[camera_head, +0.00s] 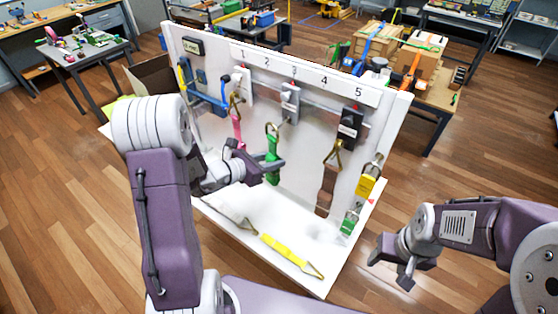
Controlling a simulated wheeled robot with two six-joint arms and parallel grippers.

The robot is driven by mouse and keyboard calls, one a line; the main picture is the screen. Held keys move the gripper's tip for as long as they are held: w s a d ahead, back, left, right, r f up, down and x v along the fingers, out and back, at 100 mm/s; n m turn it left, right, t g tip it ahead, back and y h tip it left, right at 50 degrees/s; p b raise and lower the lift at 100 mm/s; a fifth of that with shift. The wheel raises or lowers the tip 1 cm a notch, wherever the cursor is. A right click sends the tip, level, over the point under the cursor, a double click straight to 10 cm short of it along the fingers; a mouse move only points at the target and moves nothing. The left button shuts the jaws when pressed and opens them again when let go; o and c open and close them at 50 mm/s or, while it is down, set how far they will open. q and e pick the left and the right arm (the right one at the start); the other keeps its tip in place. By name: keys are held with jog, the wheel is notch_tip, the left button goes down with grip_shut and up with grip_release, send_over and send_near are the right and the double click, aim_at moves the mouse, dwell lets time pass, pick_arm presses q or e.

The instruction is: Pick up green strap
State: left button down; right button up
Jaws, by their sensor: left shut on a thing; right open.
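The green strap (273,148) hangs upright in front of the white board, with a metal ring at its top close to the hook below numbers 2 and 3. I cannot tell whether the ring is still on that hook. My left gripper (272,166) is shut on the green strap at its lower part, and its fingers hide some of it. Another short green piece (350,220) hangs low at the board's right edge, below a yellow one (366,184). My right gripper (390,272) is open and empty, right of the board above the floor.
A pink strap (237,130) and a brown strap (327,190) hang either side of the green one. A yellow strap (285,253) with a metal triangle lies on the board's white base (240,200). A blue tool hangs left. Floor is free at right.

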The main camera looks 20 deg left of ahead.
pick_arm(q)
jog(key=s+a+b, duration=0.3)
jog(key=s+a, duration=0.5)
jog(key=s, duration=0.4)
jog(key=shift+s+a, duration=0.2)
jog(key=shift+s, duration=0.2)
